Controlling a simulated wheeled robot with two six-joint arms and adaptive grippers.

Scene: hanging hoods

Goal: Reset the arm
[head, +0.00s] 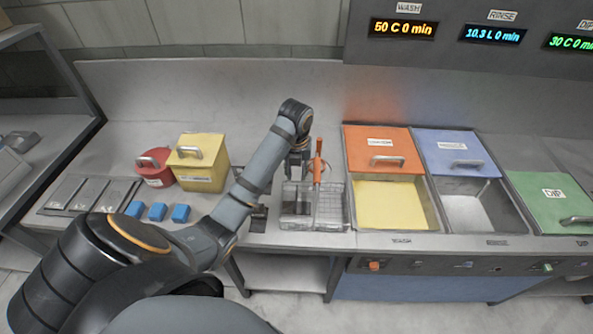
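My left arm reaches in from the lower left, bends at its black wrist and points down. The basket stands on the counter left of the orange-lidded basin. My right gripper is not in view.
Basins with orange (383,146), blue (455,148) and green (553,197) lids fill the right side. Displays (403,28) hang above.

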